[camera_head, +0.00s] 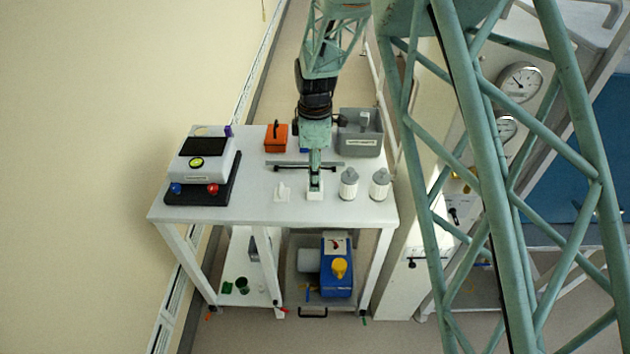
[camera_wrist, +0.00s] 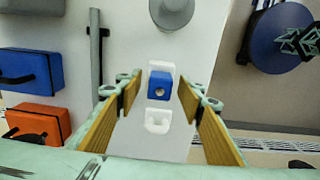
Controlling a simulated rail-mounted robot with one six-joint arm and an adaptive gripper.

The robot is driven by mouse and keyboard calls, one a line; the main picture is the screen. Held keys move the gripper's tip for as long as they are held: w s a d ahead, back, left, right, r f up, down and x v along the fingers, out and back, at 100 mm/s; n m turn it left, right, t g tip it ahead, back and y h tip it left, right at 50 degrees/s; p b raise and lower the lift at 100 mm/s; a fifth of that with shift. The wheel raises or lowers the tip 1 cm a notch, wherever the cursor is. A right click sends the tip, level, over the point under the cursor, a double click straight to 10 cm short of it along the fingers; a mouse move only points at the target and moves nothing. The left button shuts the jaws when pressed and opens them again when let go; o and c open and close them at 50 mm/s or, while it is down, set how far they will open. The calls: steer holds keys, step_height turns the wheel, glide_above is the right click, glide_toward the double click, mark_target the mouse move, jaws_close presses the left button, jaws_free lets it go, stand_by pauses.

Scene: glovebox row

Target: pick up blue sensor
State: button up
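The blue sensor is a small blue block with a round hole (camera_wrist: 160,86), seated in a white holder (camera_wrist: 161,66) on the white table. In the wrist view it lies between my two yellow-padded fingers, with clear gaps on both sides. My gripper (camera_wrist: 160,105) is open and empty; how far above the sensor it is, I cannot tell. In the head view my gripper (camera_head: 315,178) points down over the white holder (camera_head: 315,194), and the sensor is hidden behind it.
Two white bottles (camera_head: 349,184) (camera_head: 380,185) stand right of the holder, a white stand (camera_head: 282,192) left. A grey bar (camera_head: 290,164), orange case (camera_head: 276,138), blue case (camera_wrist: 30,71) and grey box (camera_head: 360,144) lie behind. A scale-like device (camera_head: 207,165) stands at left.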

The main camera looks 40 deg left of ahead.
steer(key=c, duration=1)
steer(key=shift+r, duration=0.1)
steer(key=shift+r, duration=4.95)
